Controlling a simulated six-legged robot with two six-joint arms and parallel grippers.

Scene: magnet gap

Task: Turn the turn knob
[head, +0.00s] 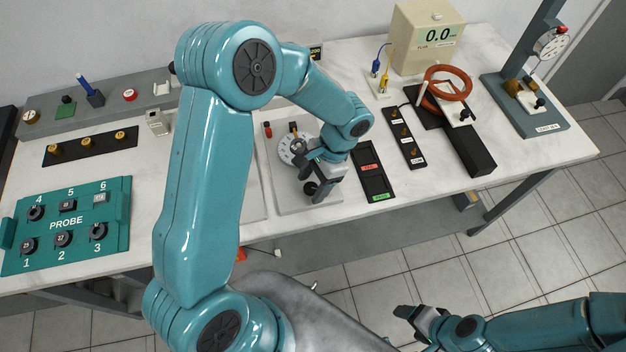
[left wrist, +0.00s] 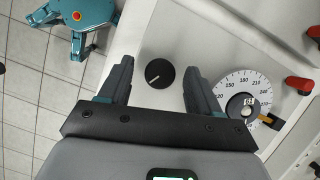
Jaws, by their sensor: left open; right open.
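The turn knob (left wrist: 160,73) is a round black knob with a white pointer line, on a pale panel (head: 271,190). In the left wrist view it lies between the two spread fingers of my left gripper (left wrist: 159,68), with a gap on each side. In the head view my left gripper (head: 318,179) is low over the front of the panel and partly hides the knob (head: 309,188). A white numbered dial (left wrist: 232,86) is right of the fingers in the wrist view. My right gripper (head: 410,317) is open and empty, in front of the bench.
A black tray (head: 375,183) with red and green labels lies right of the panel. The teal PROBE box (head: 67,224) is at the left. A black strip (head: 401,136) and a red coil (head: 447,83) are farther right. A red knob (left wrist: 299,83) stands near the dial.

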